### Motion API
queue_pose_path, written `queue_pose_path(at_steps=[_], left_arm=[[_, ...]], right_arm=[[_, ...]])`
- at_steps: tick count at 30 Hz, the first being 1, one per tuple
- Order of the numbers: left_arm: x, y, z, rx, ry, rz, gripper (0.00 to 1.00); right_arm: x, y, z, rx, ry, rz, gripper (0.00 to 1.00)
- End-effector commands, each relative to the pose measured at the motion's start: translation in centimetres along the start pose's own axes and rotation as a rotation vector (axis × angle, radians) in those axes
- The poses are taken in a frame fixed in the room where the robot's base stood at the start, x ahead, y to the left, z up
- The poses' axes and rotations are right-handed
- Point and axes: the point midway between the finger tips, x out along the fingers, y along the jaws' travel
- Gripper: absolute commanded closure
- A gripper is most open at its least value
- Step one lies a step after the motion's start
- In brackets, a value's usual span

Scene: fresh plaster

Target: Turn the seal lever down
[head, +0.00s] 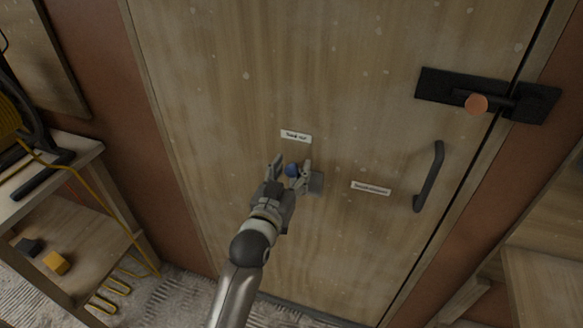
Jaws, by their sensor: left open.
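A wooden door (330,60) fills the middle of the head view. The seal lever, of which a blue part (291,170) shows, sits low on the door below a small white label (296,136). A grey plate (316,182) shows just right of it. My left gripper (290,165) is open at the lever, with one finger on each side of the blue part. I cannot tell whether the fingers touch it. The gripper hides most of the lever, so its angle is unclear. My right gripper is not in view.
A black bolt with an orange knob (476,104) is at the door's upper right. A dark pull handle (430,176) and a second label (371,188) are right of my gripper. A shelf (85,215) with a yellow block (56,263) and yellow cable stands left.

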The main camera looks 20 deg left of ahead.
Motion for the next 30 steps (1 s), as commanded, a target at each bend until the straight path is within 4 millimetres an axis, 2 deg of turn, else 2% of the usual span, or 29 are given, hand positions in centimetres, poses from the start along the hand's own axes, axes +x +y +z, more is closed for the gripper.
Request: queue_pose_path(at_steps=[11, 23, 30], left_arm=[[0.59, -0.01, 0.01, 0.0, 0.0, 0.0, 0.5], [0.57, -0.01, 0.01, 0.0, 0.0, 0.0, 0.99], [0.63, -0.02, 0.0, 0.003, 0.0, 0.0, 1.0]], right_arm=[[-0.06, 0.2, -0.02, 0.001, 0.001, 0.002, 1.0], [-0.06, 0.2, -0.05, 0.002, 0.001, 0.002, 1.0], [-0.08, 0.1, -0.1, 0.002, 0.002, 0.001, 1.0]])
